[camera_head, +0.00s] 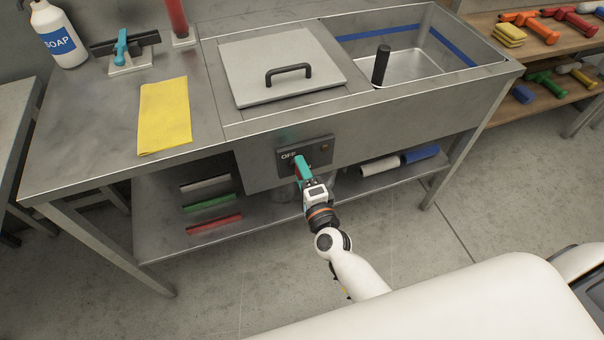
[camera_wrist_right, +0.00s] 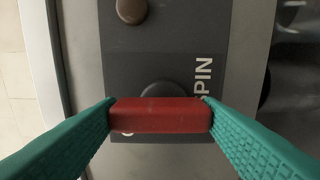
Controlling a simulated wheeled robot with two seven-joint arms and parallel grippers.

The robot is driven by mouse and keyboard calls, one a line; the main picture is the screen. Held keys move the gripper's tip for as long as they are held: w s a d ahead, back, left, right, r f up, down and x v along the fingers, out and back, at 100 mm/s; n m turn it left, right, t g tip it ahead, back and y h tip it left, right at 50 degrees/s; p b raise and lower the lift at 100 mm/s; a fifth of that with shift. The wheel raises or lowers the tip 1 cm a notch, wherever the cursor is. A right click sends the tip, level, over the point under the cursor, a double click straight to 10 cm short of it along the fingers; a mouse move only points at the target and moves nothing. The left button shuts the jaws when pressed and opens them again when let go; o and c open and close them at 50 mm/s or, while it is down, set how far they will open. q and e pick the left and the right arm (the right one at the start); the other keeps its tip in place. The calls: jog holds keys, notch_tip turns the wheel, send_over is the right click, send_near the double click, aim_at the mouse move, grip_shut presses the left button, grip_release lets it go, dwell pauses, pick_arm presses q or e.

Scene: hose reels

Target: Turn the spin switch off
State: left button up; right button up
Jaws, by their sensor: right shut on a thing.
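The spin switch is a red bar handle (camera_wrist_right: 160,115) on a dark round knob, set in a dark panel (camera_head: 320,148) on the front of the steel sink unit. In the right wrist view the word SPIN is beside it on the right, and a label on the left is mostly hidden. The word OFF shows in the head view. My right gripper (camera_head: 301,168) is at the panel, its teal fingers shut on the red handle's two ends. In the head view the fingers mostly hide the handle. My left gripper is not in view.
A brown round lamp or button (camera_wrist_right: 131,10) is on the same panel. Above are a lidded compartment (camera_head: 280,66), an open basin (camera_head: 410,68), a yellow cloth (camera_head: 165,115) and a soap bottle (camera_head: 58,35). A lower shelf (camera_head: 165,225) holds several bars and rolls.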

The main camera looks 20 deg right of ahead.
dwell(0.5)
jog(key=o, duration=1)
jog(key=shift+s, duration=0.15)
jog(key=s, duration=1.1)
jog(key=shift+s+d+b, duration=0.25)
jog(key=shift+s+b, duration=0.15)
jog(key=s+f+n+g+y+p, duration=0.15)
jog(key=s+f+n+g, duration=0.35)
jog(key=f, duration=0.7)
jog(key=s+f+n+g+p, duration=0.35)
jog(key=f+n, duration=0.25)
jog(key=f, duration=0.5)
jog(key=s+d+f+n+g+p, duration=0.1)
jog(key=s+d+f+n+g, duration=0.1)
jog(key=s, duration=0.5)
jog(key=s+d+f+n+g+h, duration=0.1)
jog(key=s+d+f+n+g, duration=0.2)
jog(key=s+f, duration=0.3)
jog(key=s+d+f+n+g+h+p, duration=0.1)
jog(key=s+d+f+n+g, duration=0.2)
jog(key=s, duration=0.6)
jog(key=shift+s+f+n+g+p, duration=0.3)
jog(key=shift+s+f+n, duration=0.1)
jog(key=shift+f+n, duration=0.25)
